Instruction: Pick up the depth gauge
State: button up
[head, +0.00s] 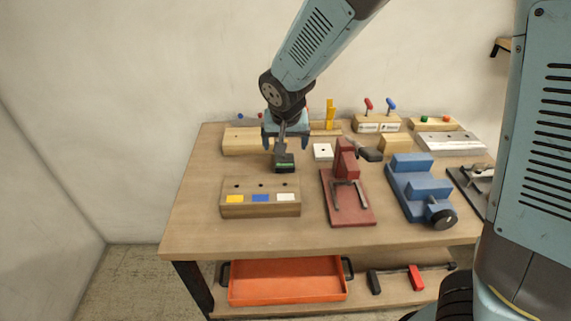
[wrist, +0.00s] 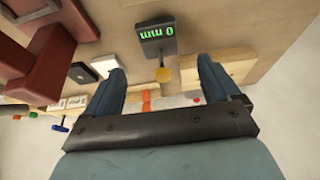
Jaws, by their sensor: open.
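The depth gauge (head: 285,162) is a small dark block with a green-lit display, on the wooden table below my gripper (head: 285,144) in the head view. In the wrist view the depth gauge (wrist: 157,37) shows "0 mm" in green, just beyond the fingertips of my gripper (wrist: 160,67). My gripper is open, with a finger on either side and nothing clasped. The fingers appear apart from the gauge; its exact height below them is hard to tell.
A wooden block with coloured labels (head: 260,200) stands in front of the gauge. A red clamp-like fixture (head: 348,195) and a blue vise (head: 418,190) stand to the right. A white plate (head: 323,151) is close by. Wooden blocks line the back. An orange tray (head: 287,282) sits on the lower shelf.

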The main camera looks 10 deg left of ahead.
aim_at(285, 159)
jog(key=shift+x, duration=4.1)
jog(key=c, duration=1.2)
jog(key=shift+c, duration=0.2)
